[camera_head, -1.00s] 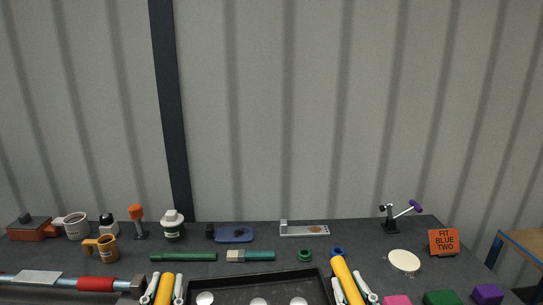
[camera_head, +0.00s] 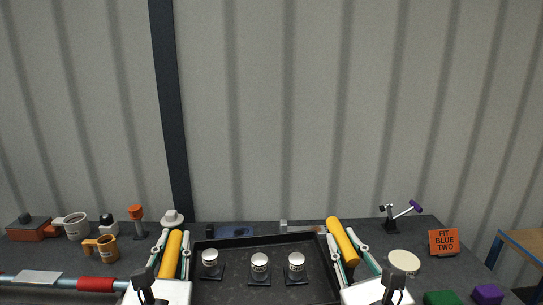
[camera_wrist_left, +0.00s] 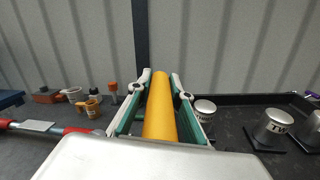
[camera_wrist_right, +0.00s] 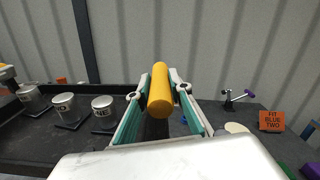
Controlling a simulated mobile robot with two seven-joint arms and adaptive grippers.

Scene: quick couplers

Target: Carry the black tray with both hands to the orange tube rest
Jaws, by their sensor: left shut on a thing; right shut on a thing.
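The black tray (camera_head: 236,268) is held up between my two grippers in the head view and looks about level. It carries three white-topped cans (camera_head: 260,262) on dark square bases, all upright. My left gripper (camera_head: 175,242) is shut on the tray's left yellow handle (camera_wrist_left: 160,105). My right gripper (camera_head: 343,242) is shut on its right yellow handle (camera_wrist_right: 160,92). An orange-topped stand (camera_head: 136,212) is at the back left, beyond the left gripper. I cannot tell whether it is the orange tube rest. The tray hides part of the table behind it.
An orange mug (camera_head: 107,248), a grey mug (camera_head: 76,226) and a red-and-grey bar (camera_head: 97,284) lie left of the tray. A white disc (camera_head: 404,261), a sign (camera_head: 443,242) and coloured blocks (camera_head: 487,293) are on the right. A corrugated wall closes the back.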

